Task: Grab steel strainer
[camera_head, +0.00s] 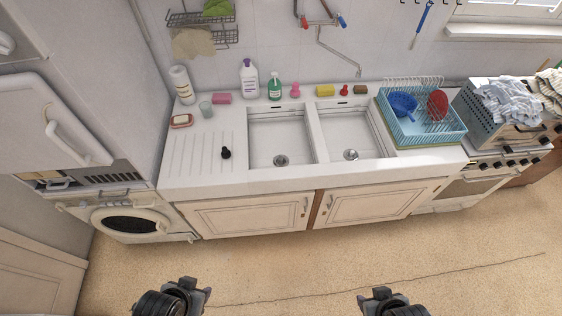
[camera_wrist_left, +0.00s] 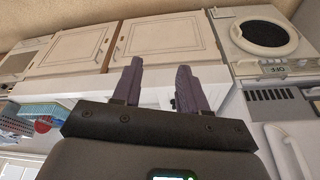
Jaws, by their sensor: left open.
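A small round metal piece (camera_head: 351,155) lies at the bottom of the right sink basin (camera_head: 372,140). A similar round metal piece (camera_head: 281,160) lies at the bottom of the left basin (camera_head: 262,140). Both are too small to tell strainer from drain. My left gripper (camera_head: 198,288) is over the floor in front of the cabinets, well away from the sink. In the left wrist view its two fingers (camera_wrist_left: 157,82) stand apart with nothing between them. My right gripper (camera_head: 372,297) is at the bottom edge of the head view, also away from the sink; its finger gap is unclear.
A small black object (camera_head: 225,153) stands on the drainboard. A blue dish rack (camera_head: 420,130) is right of the sink. Bottles, including a green one (camera_head: 275,87), and sponges line the back. Cabinet doors (camera_head: 370,203) and a washing machine (camera_head: 130,222) face open floor.

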